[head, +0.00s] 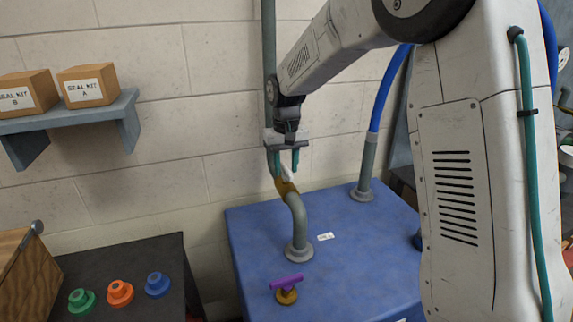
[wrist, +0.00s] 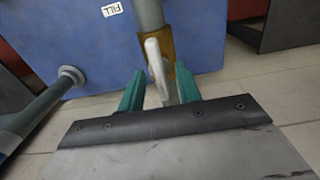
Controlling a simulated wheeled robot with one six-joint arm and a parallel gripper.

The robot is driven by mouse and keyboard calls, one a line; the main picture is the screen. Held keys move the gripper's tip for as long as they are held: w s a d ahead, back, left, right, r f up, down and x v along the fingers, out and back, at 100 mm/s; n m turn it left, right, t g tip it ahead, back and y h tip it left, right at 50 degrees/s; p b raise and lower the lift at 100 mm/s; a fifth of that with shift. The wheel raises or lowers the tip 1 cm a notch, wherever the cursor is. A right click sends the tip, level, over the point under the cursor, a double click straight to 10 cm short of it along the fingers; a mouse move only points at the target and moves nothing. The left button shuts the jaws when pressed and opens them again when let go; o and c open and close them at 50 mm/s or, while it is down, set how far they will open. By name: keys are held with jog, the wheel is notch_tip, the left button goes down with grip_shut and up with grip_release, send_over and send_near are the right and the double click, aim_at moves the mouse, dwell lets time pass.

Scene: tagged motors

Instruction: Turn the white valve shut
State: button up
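The white valve handle (wrist: 156,66) sits on a brass valve body (wrist: 169,45) on a grey pipe. In the head view the white handle (head: 288,174) shows just below my gripper (head: 284,160), with the brass body (head: 283,187) at the top of the bent pipe (head: 298,222). In the wrist view my gripper (wrist: 160,88) has its two green fingers apart, one on each side of the handle. The handle lies between or just beyond the fingertips. I cannot tell whether either finger touches it.
The pipe rises from a blue tank (head: 345,225) with a small label (head: 325,237). A purple handle (head: 287,281) on a brass base stands at its front. A second pipe (head: 366,165) with a blue hose is at the back. Coloured knobs (head: 120,292) sit on a dark bench at left.

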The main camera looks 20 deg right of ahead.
jog(key=shift+c, duration=0.3)
grip_shut()
jog(key=shift+n, duration=0.4)
jog(key=n, duration=0.3)
jog(key=shift+n, duration=0.4)
jog(key=n, duration=1.3)
jog(key=shift+n, duration=0.3)
